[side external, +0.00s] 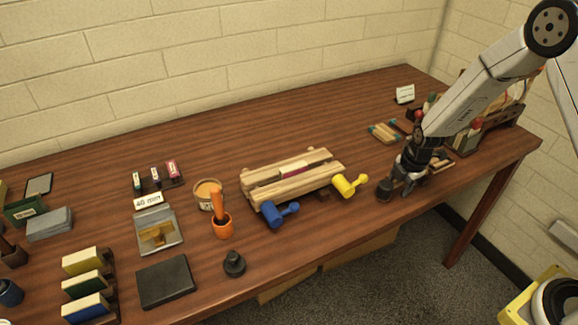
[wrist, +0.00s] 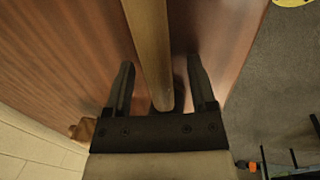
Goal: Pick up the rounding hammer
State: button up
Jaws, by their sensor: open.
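A hammer, which I take to be the rounding hammer, lies near the table's front edge at the right in the side view. Its dark, blunt head (side external: 384,190) shows left of my gripper (side external: 404,189), and the arm hides much of the rest. In the wrist view, a pale wooden handle (wrist: 150,35) runs lengthwise between the two fingers of my gripper (wrist: 160,65). The fingers are open, one on each side of the handle, with a visible gap on both sides. The hammer's head is not clearly seen in the wrist view.
A wooden rack (side external: 466,142) with tools stands behind my arm. The table's front edge is close to my gripper.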

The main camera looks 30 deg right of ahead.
grip_shut()
jog(key=shift+r, duration=0.15)
jog(key=shift+w+r, duration=0.1)
jog(key=shift+r, duration=0.6)
jog(key=s+a+r, duration=0.2)
jog(key=s+r, duration=0.9)
jog(key=s, duration=0.3)
jog(key=shift+r, duration=0.2)
jog(key=shift+w, duration=0.1)
dwell(0.4)
